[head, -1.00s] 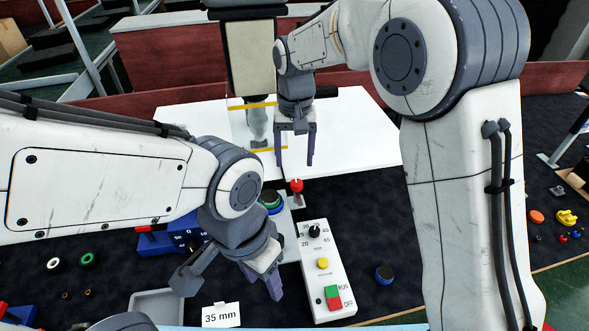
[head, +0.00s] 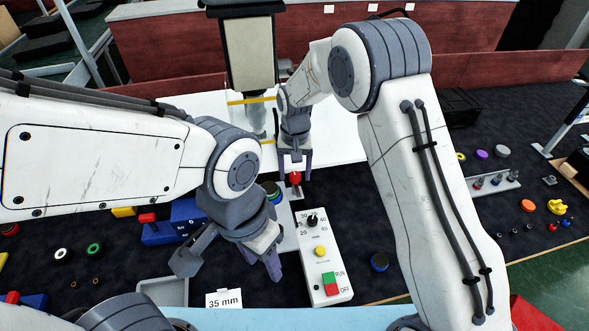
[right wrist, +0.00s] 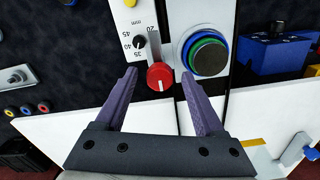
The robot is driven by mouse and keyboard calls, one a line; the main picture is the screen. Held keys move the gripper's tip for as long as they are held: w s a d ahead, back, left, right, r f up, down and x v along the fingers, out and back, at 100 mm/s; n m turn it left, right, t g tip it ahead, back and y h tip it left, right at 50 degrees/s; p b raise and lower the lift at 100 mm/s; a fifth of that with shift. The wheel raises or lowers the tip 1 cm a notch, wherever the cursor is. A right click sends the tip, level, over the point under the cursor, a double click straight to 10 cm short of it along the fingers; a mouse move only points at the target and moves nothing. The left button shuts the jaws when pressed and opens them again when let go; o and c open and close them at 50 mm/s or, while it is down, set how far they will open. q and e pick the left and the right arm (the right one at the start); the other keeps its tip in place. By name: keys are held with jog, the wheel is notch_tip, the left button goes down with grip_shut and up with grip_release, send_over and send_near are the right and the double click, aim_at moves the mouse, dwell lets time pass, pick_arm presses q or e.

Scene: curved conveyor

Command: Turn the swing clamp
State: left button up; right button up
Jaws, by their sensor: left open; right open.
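The swing clamp's red knob (right wrist: 160,76) carries a white line and sits on the plate beside a round stack with a blue and green rim (right wrist: 205,55). In the head view the red knob (head: 295,179) is partly hidden by my right gripper (head: 295,172). My right gripper also shows in the right wrist view (right wrist: 158,76), open, with its purple fingertips on either side of the knob; I see gaps on both sides. My left gripper (head: 262,262) is open and empty, to the left of the white control box.
The white control box (head: 318,262) has a black dial, a yellow button and green and red switches. A grey tray (head: 162,293) and a "35 mm" card (head: 224,299) lie at the front. A blue block (head: 172,232) stands left; a white table (head: 340,135) lies behind.

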grip_shut()
jog(key=shift+m, duration=0.4)
jog(key=m+b, duration=0.1)
jog(key=m, duration=0.2)
jog(key=shift+m, duration=0.4)
jog(key=m, duration=0.4)
jog(key=shift+a, duration=0.1)
jog(key=m, duration=0.5)
jog(key=shift+w+b, duration=0.1)
jog(key=shift+b, duration=0.3)
jog(key=m, duration=0.4)
jog(key=shift+m, duration=0.3)
